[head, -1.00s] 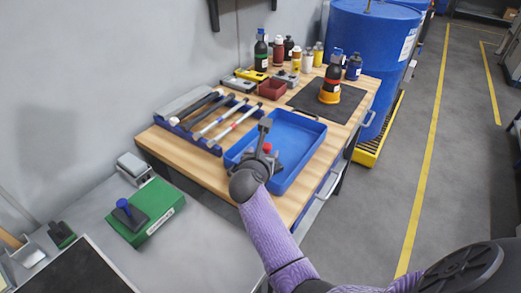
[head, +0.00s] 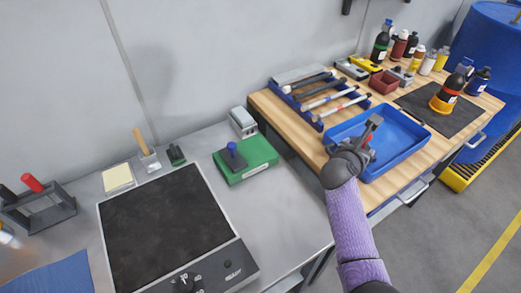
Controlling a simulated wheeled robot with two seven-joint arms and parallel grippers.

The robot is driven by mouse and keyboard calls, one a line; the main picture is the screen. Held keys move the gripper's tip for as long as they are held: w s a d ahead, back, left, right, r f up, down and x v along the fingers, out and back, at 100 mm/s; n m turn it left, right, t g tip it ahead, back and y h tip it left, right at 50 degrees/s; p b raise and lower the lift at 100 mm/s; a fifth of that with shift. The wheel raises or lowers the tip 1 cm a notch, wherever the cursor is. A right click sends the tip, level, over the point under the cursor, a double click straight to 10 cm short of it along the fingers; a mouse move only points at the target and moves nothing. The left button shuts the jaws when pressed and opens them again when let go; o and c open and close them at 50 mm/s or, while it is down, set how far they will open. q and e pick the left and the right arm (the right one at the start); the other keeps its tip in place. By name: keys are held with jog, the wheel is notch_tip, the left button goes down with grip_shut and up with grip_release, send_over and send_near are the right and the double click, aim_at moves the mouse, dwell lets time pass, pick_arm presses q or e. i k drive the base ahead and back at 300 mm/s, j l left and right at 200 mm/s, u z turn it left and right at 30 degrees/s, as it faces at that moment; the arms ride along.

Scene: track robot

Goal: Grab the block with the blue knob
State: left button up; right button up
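A dark block with a blue knob (head: 232,151) sits on a green box (head: 250,166) on the grey bench, left of centre in the head view. My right gripper (head: 367,140) is over the near left part of the blue tray (head: 408,143), well to the right of that block and apart from it. One dark finger points up. A small red part shows beside the fingers, and whether they grip it is unclear. My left gripper is not in view.
A dark plate in a frame (head: 160,215) lies in front of the green box. A grey device (head: 242,121) stands behind it. Hammers in a blue rack (head: 325,98), bottles and a red bin (head: 384,81) are on the wooden table. Bare bench lies right of the dark plate.

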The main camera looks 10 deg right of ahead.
aim_at(232, 157)
jog(key=k+l+u, duration=0.1)
jog(key=u, duration=1.1)
jog(key=i+l, duration=0.1)
jog(key=l, duration=0.25)
jog(key=i+l, duration=0.1)
jog(key=l, duration=0.3)
